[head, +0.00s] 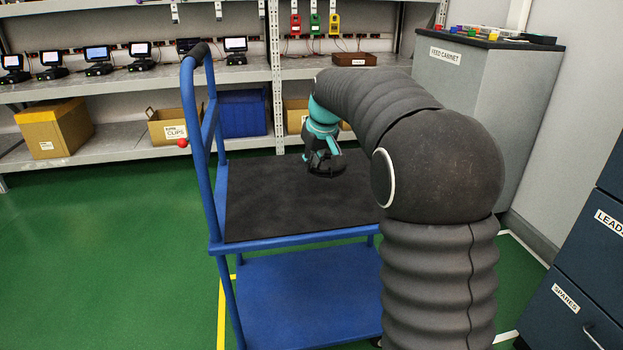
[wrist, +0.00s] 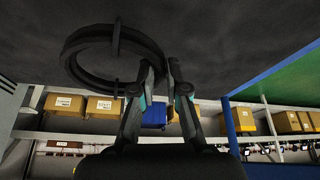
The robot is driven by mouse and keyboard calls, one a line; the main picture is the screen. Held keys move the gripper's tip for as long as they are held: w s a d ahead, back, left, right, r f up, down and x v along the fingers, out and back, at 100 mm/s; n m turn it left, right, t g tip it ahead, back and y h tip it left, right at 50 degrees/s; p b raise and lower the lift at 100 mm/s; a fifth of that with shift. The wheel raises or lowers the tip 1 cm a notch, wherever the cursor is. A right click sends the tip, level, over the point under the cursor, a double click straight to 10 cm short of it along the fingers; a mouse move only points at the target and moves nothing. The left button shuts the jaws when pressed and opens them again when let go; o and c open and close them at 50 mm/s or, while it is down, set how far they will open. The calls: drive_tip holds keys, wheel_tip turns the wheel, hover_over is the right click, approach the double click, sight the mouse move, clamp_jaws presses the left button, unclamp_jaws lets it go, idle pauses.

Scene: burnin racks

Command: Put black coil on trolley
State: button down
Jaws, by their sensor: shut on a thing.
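The trolley has a blue frame and a dark top deck (head: 268,205), with a blue lower shelf below. My gripper (head: 322,158) is over the rear right part of the top deck. It is shut on the black coil (head: 328,171), a dark ring. In the wrist view my gripper (wrist: 160,72) pinches one side of the ring, and the coil (wrist: 75,62) extends to the left of the fingers, close to the dark deck surface. I cannot tell whether the coil touches the deck. My arm hides the deck's right side in the head view.
The blue trolley handle (head: 190,110) rises at the left. Behind stand shelves (head: 150,80) with screens, cardboard boxes and a blue bin (head: 243,113). A grey cabinet (head: 462,90) is at right. The rest of the visible deck is bare.

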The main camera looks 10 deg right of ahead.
drive_tip(key=shift+f+b, duration=0.45)
drive_tip(key=shift+f, duration=1.55)
drive_tip(key=shift+f, duration=0.2)
drive_tip(key=c, duration=1.2)
unclamp_jaws()
drive_tip(key=shift+o, duration=0.2)
drive_tip(key=shift+r, duration=0.1)
